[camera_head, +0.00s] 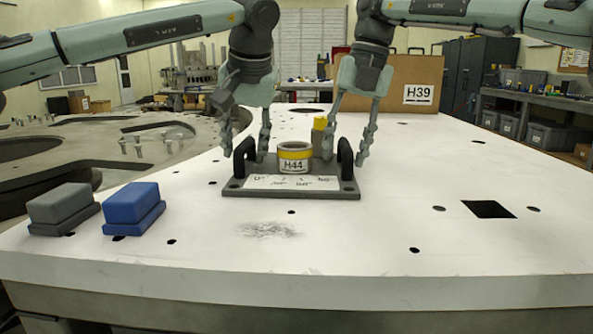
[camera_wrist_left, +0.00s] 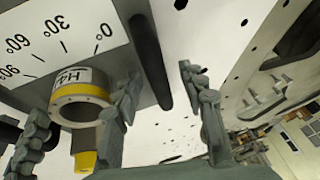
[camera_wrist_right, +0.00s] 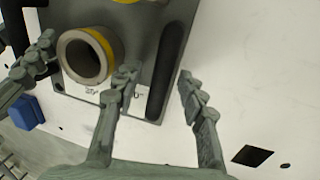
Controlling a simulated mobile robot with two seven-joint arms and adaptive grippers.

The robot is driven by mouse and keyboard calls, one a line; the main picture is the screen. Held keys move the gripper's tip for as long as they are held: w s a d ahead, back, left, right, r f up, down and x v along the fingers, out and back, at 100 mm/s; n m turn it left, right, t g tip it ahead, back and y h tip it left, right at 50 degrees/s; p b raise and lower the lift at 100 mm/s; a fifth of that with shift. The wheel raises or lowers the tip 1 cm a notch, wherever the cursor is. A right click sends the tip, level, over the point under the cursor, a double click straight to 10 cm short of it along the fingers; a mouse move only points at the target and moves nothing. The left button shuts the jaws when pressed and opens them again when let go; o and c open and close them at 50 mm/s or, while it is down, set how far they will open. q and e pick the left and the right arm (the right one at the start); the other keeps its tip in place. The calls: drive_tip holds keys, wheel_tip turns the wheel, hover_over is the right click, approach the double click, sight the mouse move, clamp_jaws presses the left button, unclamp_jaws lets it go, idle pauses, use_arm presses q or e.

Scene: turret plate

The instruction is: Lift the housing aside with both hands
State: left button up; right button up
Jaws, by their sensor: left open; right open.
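The housing is a dark grey plate (camera_head: 228,190) on the white table, with a white angle scale, a yellow-banded ring labelled H44 (camera_head: 294,158) and a black upright handle at each end. My left gripper (camera_head: 247,145) is open, its fingers either side of the left handle (camera_head: 240,160). My right gripper (camera_head: 347,145) is open, its fingers either side of the right handle (camera_head: 345,160). The left wrist view shows the left handle (camera_wrist_left: 150,55) between parted fingers, and the right wrist view shows the right handle (camera_wrist_right: 167,70) likewise. Whether fingers touch the handles is unclear.
A grey block (camera_head: 60,205) and a blue block (camera_head: 132,205) sit at the table's left front. A cardboard box labelled H39 (camera_head: 405,75) is at the back. The table's right side is clear around a square hole (camera_head: 489,209).

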use_arm(q)
clamp_jaws()
use_arm(e)
clamp_jaws()
use_arm(q)
drive_tip(key=shift+w+r, duration=0.1)
drive_tip(key=shift+r, duration=0.2)
use_arm(e)
drive_tip(key=shift+w+r, duration=0.1)
drive_tip(key=shift+r, duration=0.2)
